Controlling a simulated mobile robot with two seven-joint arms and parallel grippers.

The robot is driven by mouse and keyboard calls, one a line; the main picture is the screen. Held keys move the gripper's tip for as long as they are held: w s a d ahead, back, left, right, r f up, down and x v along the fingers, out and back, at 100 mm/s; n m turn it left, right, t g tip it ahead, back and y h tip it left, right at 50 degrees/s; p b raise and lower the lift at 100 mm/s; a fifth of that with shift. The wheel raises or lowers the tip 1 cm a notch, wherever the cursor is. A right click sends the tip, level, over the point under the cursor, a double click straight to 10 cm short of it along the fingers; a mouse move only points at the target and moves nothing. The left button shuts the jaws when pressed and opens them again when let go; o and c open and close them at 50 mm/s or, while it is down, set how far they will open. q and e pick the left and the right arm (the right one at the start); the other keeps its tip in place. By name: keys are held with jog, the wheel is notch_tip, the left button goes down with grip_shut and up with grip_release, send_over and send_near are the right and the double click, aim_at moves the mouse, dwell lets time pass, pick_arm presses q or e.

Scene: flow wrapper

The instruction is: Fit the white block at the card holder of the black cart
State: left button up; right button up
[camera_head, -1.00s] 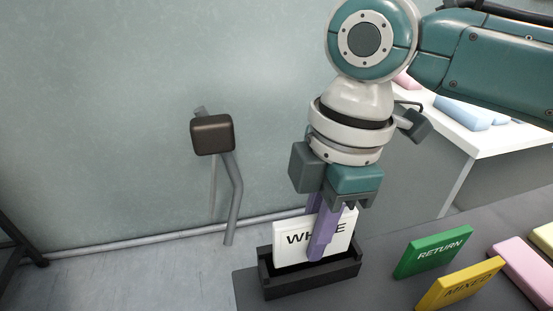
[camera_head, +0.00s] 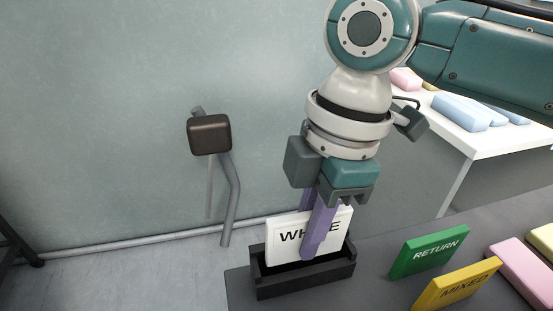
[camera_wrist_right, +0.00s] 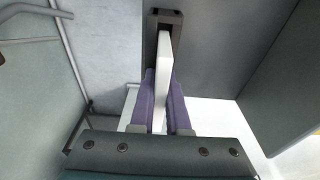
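The white block (camera_head: 285,248), a flat card lettered with a partly covered word, stands upright with its lower edge inside the black card holder (camera_head: 305,283). The holder is a narrow, open-topped trough at the near left of the dark surface. My right gripper (camera_head: 314,240) comes from above, and its purple fingers are shut on the block, one on each face. In the right wrist view the block (camera_wrist_right: 164,70) is between the fingers, in line with the holder (camera_wrist_right: 163,20). Whether the block touches the holder's floor is hidden. My left gripper is not in view.
A green RETURN card (camera_head: 430,252) and a yellow MIXED card (camera_head: 456,286) stand right of the holder. Pink (camera_head: 524,270) and pale yellow blocks lie further right. A white table (camera_head: 480,145) with blue and pink blocks is behind. A dark pad on a bent grey post (camera_head: 230,190) stands left.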

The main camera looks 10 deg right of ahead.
jog(key=shift+d+r+p, duration=0.25)
jog(key=shift+r+p, duration=0.2)
jog(key=shift+p, duration=0.05)
jog(key=r, duration=0.2)
jog(key=r+p, duration=0.1)
jog(key=r, duration=0.2)
jog(key=d+r+p, duration=0.1)
jog(key=r, duration=0.2)
jog(key=shift+w+r, duration=0.15)
jog(key=shift+r, duration=0.3)
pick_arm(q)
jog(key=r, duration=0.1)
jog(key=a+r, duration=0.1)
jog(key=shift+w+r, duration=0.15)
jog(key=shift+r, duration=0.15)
